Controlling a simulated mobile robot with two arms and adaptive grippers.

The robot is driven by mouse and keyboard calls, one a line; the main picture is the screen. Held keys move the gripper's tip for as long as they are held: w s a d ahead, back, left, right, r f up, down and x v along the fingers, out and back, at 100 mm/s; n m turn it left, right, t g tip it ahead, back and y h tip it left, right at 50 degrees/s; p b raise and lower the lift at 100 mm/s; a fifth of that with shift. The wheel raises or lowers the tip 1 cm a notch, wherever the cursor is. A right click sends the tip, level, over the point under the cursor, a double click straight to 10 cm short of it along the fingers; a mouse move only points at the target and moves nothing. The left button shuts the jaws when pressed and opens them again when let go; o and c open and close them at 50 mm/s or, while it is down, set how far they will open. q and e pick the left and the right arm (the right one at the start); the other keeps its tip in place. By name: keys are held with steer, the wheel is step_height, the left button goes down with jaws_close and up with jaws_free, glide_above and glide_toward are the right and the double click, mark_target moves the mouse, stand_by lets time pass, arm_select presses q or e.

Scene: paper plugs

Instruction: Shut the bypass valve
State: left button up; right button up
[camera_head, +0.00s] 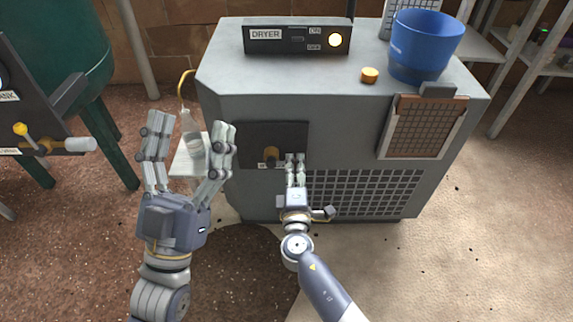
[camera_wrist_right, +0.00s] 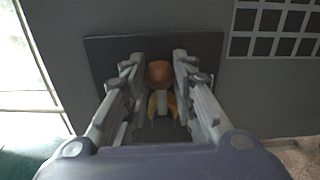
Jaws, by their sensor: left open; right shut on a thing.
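A dark panel (camera_head: 262,134) is fixed low on the front of the grey dryer box, with a brass-coloured valve knob (camera_head: 270,154) on it. My right gripper (camera_head: 295,160) is at this panel, just right of the knob's visible part in the head view. In the right wrist view, the orange-brown knob (camera_wrist_right: 160,72) and yellow parts behind it sit between the fingers of my right gripper (camera_wrist_right: 157,68), which is closed on the valve. My left gripper (camera_head: 188,133) is open and empty, fingers up, left of the panel. No label naming the bypass valve is readable.
The dryer box (camera_head: 330,85) carries a control unit (camera_head: 297,37) with a lit lamp, an orange cap (camera_head: 369,75) and a blue bucket (camera_head: 426,45).

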steer(key=shift+r+n+p, duration=0.25)
steer(key=shift+n+p, duration=0.05)
steer(key=shift+n, duration=0.1)
steer(key=shift+a+r+n, duration=0.1)
steer(key=shift+r+n, duration=0.1)
steer(key=shift+n, duration=0.1)
arm_select(q)
steer(key=w+f+g+y+p, duration=0.1)
steer(key=w+f+g, duration=0.3)
steer(key=f, duration=0.5)
steer(key=shift+w+f+g+y+p, duration=0.3)
steer(key=shift+g+y, duration=0.2)
steer(key=shift+g, duration=0.6)
arm_select(e)
steer(key=shift+a+r+n, duration=0.1)
steer(key=shift+r+n, duration=0.25)
steer(key=shift+n, duration=0.35)
